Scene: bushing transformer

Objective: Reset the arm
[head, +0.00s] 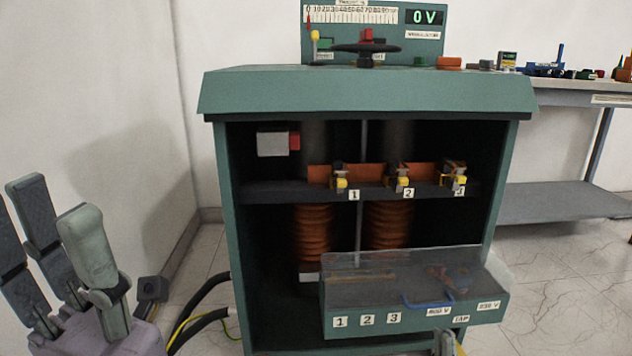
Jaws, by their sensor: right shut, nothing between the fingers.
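The cabinet's open front shows copper coils (313,235) and terminals numbered 1 to 3. A clear-lidded tray (415,320) juts out in front. Black cables (200,295) run at its left. A bench (560,92) with small items stands at the right.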

